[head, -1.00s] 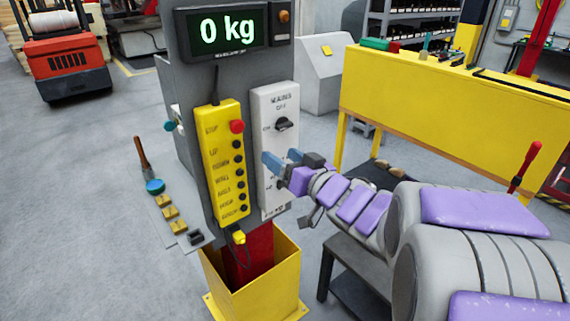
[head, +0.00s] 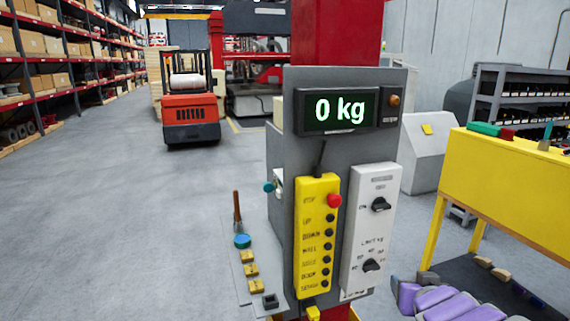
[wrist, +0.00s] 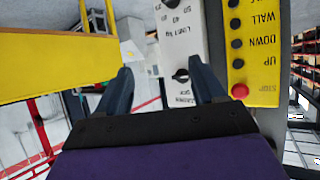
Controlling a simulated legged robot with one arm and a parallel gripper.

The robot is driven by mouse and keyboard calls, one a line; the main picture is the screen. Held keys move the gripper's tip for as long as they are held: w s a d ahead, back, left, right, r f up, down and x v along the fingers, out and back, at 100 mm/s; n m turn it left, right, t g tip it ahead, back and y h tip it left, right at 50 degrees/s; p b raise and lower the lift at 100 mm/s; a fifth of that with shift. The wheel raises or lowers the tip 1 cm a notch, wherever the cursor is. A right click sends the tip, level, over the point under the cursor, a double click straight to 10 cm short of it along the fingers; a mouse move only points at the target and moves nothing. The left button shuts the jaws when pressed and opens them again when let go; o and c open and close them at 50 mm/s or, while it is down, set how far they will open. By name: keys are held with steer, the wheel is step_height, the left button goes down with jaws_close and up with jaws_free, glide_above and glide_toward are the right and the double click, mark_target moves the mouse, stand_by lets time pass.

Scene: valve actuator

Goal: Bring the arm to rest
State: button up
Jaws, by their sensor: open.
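My gripper (wrist: 162,84) is open in the wrist view, with its two blue-grey fingers apart and nothing between them. In the head view my purple and grey arm shows only at the bottom right, with the gripper (head: 402,286) beside the lower right edge of the white switch panel (head: 368,225). The white panel carries two black knobs and also shows upside down in the wrist view (wrist: 180,45), behind the right finger. The yellow button box (head: 316,236) with a red stop button hangs left of it, on the grey column.
A lit display (head: 340,110) reads 0 kg above the panels. A shelf with a brown-handled lever (head: 237,212) juts out at the column's left. A yellow bench (head: 505,180) stands at the right. A red forklift (head: 189,108) is farther back. The floor at left is clear.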

steer(key=s+a+f+g, duration=0.2)
steer(key=s+f+g, duration=0.2)
steer(key=s, duration=0.3)
steer(key=s+a+f+g, duration=0.2)
steer(key=s+f+g, duration=0.2)
steer(key=s, duration=0.4)
steer(key=s+a+n+g+y, duration=0.1)
steer(key=s+a+g, duration=0.2)
steer(key=s, duration=0.4)
steer(key=s+a+f+n+g+y, duration=0.1)
steer(key=s+a+g, duration=0.1)
steer(key=s+a, duration=0.4)
steer(key=shift+s+f+g+y, duration=0.3)
steer(key=shift+s+g, duration=0.1)
steer(key=shift+s, duration=0.75)
